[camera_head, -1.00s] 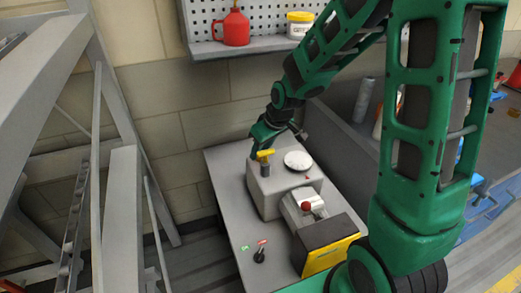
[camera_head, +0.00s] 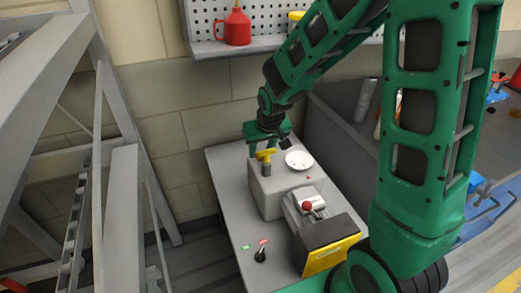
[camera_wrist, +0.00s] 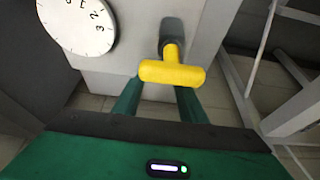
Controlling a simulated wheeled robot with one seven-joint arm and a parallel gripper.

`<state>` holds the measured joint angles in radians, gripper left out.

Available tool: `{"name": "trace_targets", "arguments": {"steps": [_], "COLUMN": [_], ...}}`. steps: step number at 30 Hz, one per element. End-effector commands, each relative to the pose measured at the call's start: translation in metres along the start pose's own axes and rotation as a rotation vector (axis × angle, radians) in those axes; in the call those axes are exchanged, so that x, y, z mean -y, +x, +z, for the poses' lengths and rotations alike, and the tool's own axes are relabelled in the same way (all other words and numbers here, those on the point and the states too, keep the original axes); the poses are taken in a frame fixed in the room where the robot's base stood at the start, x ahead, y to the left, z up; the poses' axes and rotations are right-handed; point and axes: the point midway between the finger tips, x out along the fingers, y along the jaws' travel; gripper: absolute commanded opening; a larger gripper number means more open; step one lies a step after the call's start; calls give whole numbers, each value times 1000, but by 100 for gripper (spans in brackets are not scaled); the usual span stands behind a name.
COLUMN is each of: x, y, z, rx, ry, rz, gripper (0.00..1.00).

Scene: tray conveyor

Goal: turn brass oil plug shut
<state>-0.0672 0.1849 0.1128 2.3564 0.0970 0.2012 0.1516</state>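The brass oil plug appears as a yellow T-shaped handle (camera_head: 267,154) on a dark stem, standing on the grey housing (camera_head: 285,191). In the wrist view, the yellow handle (camera_wrist: 172,73) lies crosswise near the fingertips. My gripper (camera_head: 261,153) is at the plug, with its fingers pointing down. In the wrist view, the two green fingers of my gripper (camera_wrist: 160,92) are apart, and the handle partly covers the space between their tips. I cannot tell whether either finger touches it.
A white dial (camera_head: 299,160) sits beside the plug; it also shows in the wrist view (camera_wrist: 76,22). A red-knobbed part (camera_head: 306,206), a yellow-and-black box (camera_head: 327,247) and a small lever (camera_head: 260,255) stand on the grey table (camera_head: 229,200). A shelf (camera_head: 262,47) hangs behind.

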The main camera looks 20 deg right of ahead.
Motion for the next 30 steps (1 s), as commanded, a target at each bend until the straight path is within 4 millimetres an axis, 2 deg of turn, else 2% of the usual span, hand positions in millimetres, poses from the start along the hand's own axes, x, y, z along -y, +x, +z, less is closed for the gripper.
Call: {"name": "trace_targets", "arguments": {"steps": [11, 14, 24, 30], "x": [0, 0, 0, 0], "y": [-7, -18, -73, -97], "z": [-1, -1, -2, -1], "rx": [-3, -3, -5, -2], "ry": [-1, -1, -1, -1], "rz": [-1, -1, 0, 0], "gripper": [38, 38, 38, 38]}}
